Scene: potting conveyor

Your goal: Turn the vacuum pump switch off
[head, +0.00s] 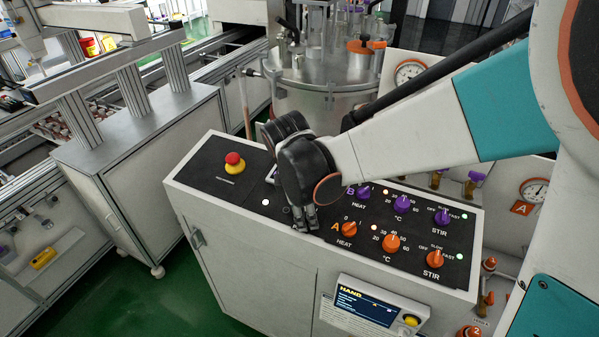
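My gripper (306,224) points down at the black top panel (221,186) of a white control cabinet. Its fingertips are at or just above the panel, left of the orange A heat knob (349,229). The fingertips look close together, but whether they are shut or hold anything cannot be told. No switch labelled vacuum pump is visible; the gripper and wrist cover part of the panel between the red emergency stop button (233,160) and the heat knobs. A small white light (265,202) shows left of the fingers.
Purple knobs (403,203) and other orange knobs (391,242) stand right of the gripper. A display with a yellow button (410,320) is on the cabinet front. A steel vessel (325,85) stands behind. My arm reaches in from the right. The panel's left end is mostly clear.

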